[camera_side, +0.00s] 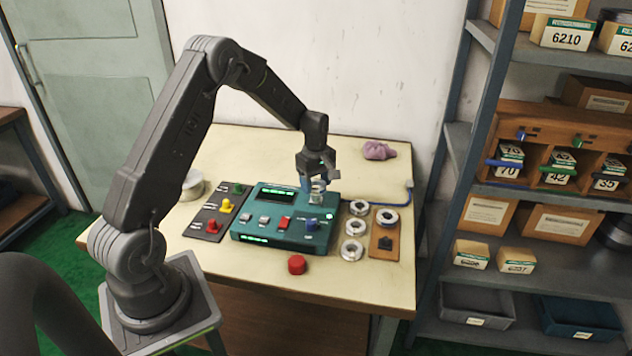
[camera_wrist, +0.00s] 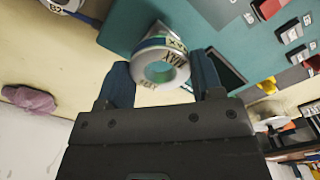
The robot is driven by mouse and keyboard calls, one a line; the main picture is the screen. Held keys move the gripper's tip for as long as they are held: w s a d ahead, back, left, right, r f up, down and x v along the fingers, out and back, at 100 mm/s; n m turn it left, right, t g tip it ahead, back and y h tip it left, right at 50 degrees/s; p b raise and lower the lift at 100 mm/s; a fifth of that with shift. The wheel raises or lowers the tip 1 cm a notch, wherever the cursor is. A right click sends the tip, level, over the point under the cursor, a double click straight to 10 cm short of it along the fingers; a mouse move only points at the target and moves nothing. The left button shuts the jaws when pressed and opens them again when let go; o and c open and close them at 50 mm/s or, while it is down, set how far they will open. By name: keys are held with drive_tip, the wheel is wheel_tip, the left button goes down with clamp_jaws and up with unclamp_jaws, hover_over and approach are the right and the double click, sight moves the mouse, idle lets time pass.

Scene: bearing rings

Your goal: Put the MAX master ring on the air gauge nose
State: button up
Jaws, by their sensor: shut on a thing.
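The MAX master ring (camera_wrist: 151,73) is silver with dark MAX lettering and sits between the two blue fingers of my gripper (camera_wrist: 163,77). In the side view my gripper (camera_side: 317,181) is shut on the ring (camera_side: 318,186) over the back right part of the teal air gauge box (camera_side: 262,232). A short pale cylindrical part (camera_side: 316,198) shows just under the ring; it may be the nose. I cannot tell whether the ring is around it or above it. In the wrist view the teal box (camera_wrist: 205,20) lies behind the ring.
Silver rings (camera_side: 352,249) lie right of the box, some near a brown board (camera_side: 383,243). A panel with coloured buttons (camera_side: 212,212) stands left. A red cap (camera_side: 297,264) is in front, a purple cloth (camera_side: 379,150) behind. The front table is mostly clear.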

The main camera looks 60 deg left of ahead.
drive_tip(key=shift+f, duration=0.2)
drive_tip(key=shift+f, duration=0.35)
drive_tip(key=shift+f, duration=1.15)
idle(1.1)
drive_tip(key=o, duration=1.2)
drive_tip(key=shift+c, duration=0.2)
drive_tip(key=shift+r, duration=3.65)
